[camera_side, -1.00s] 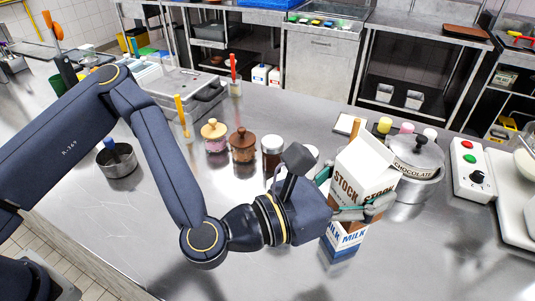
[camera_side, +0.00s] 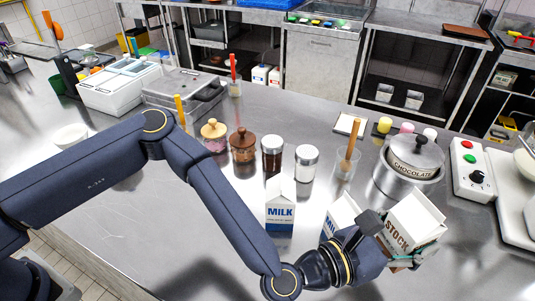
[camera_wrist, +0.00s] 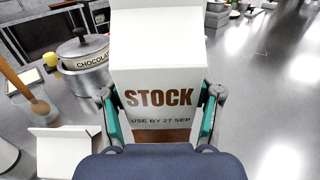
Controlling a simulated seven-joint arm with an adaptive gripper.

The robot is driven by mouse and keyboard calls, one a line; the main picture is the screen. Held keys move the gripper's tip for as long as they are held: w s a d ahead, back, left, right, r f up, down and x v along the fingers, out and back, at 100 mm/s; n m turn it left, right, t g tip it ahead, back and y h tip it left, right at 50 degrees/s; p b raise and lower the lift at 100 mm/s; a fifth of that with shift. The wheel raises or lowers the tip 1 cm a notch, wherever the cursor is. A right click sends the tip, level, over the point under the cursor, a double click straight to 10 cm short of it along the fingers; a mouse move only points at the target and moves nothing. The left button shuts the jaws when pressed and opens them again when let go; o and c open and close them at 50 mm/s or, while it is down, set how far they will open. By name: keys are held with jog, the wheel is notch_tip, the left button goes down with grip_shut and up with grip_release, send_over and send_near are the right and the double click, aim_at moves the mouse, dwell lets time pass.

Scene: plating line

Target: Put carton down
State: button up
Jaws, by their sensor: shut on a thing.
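The stock carton (camera_side: 408,226) is white with brown lettering and a brown band. In the side view it is at the lower right, tilted. My gripper (camera_wrist: 160,115) is shut on it, with a finger on each side, as the wrist view shows. The side view shows my gripper (camera_side: 392,248) partly hidden by my wrist. The carton's base is hidden in both views, so I cannot tell if it touches the counter. A milk carton (camera_side: 280,212) stands upright to the left. A second white and blue carton (camera_side: 341,214) stands just left of my gripper, partly hidden.
The chocolate pot (camera_side: 414,160) stands behind the stock carton. A glass with a wooden spoon (camera_side: 346,163) and several jars (camera_side: 306,163) line the counter. A control box (camera_side: 474,170) is at the right. The steel counter (camera_side: 470,255) is clear right of the carton.

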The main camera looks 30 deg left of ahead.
jog(key=shift+w+d+f, duration=0.7)
jog(key=shift+d+f, duration=0.05)
jog(key=shift+f, duration=0.8)
jog(key=shift+w+d+f, duration=0.65)
jog(key=shift+d+f, duration=0.05)
jog(key=shift+f, duration=0.8)
jog(key=shift+w+d+f, duration=0.7)
jog(key=shift+d+f, duration=0.05)
jog(key=shift+f, duration=0.8)
jog(key=shift+f, duration=0.1)
jog(key=o, duration=1.6)
jog(key=shift+f, duration=0.15)
jog(key=shift+o, duration=0.2)
jog(key=shift+r, duration=0.2)
jog(key=v, duration=1.2)
jog(key=shift+s, duration=0.1)
